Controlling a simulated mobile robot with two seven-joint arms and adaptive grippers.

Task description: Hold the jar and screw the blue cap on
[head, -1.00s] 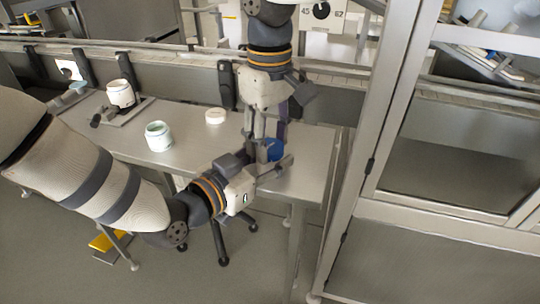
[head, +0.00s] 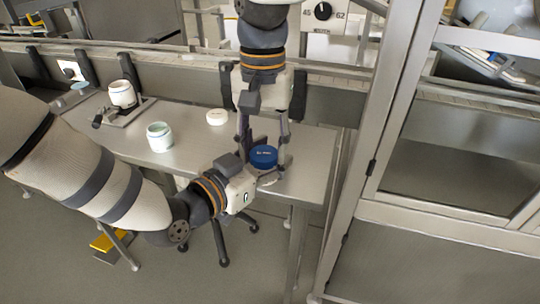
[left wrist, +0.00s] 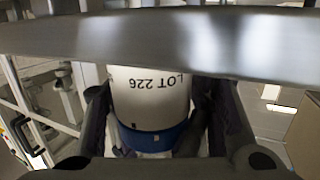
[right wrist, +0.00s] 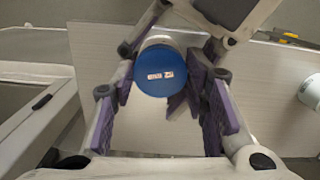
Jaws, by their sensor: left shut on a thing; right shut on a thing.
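The blue cap (head: 263,157) sits level on top of the white jar, near the right end of the table. In the right wrist view the cap's round top (right wrist: 160,72) lies between the purple-padded fingers of my right gripper (right wrist: 160,62), which comes down from above and is shut on it. My left gripper (head: 264,176) reaches in from the left and is shut on the jar. In the left wrist view the white jar (left wrist: 150,95) reads "LOT 226" upside down, with the blue cap (left wrist: 152,140) at its lower end. I cannot tell how far the cap is threaded.
A greenish-white jar (head: 160,137) and a white lid (head: 216,117) stand on the table (head: 190,152) to the left. Another white jar (head: 122,94) sits on a fixture at the far left. A metal-framed cabinet (head: 385,120) stands close on the right.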

